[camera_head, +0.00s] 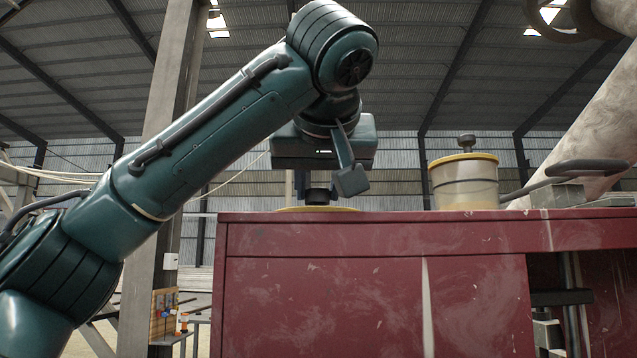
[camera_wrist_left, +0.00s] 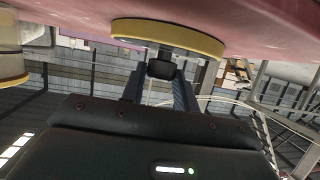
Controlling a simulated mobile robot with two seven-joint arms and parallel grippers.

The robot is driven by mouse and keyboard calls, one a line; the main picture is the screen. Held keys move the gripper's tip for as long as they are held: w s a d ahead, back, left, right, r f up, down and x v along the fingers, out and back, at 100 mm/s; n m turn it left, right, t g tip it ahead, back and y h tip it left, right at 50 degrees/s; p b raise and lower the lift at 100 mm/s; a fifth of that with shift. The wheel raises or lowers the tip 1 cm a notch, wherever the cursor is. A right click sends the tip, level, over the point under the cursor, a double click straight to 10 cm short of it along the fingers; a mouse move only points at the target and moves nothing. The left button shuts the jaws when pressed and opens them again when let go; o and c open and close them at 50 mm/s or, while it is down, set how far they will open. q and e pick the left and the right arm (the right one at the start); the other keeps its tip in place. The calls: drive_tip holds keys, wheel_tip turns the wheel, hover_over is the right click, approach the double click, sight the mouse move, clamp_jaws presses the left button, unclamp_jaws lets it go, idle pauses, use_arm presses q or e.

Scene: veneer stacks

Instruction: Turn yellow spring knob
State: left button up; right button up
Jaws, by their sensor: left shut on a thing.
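A yellow disc (camera_head: 290,209) lies on top of the red cabinet (camera_head: 375,285), with a dark knob (camera_head: 317,196) standing up from it. In the left wrist view the disc's yellow rim (camera_wrist_left: 168,36) shows beneath the red surface, and the dark knob (camera_wrist_left: 162,69) sits between the fingers. My left gripper (camera_head: 330,185) reaches down from above and is shut on the knob. In the left wrist view its fingers (camera_wrist_left: 160,88) stand on both sides of the knob. The near finger partly hides the area in the head view. My right gripper is not in view.
A clear container with a yellow rim (camera_head: 464,182) and a dark knob on top stands on the cabinet to the right. A dark lever (camera_head: 590,168) and a pale thick pipe (camera_head: 590,130) are further right. The cabinet top between disc and container looks clear.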

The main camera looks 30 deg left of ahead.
use_arm(q)
drive_tip(key=shift+c, duration=1.4)
drive_tip(key=shift+f, duration=0.1)
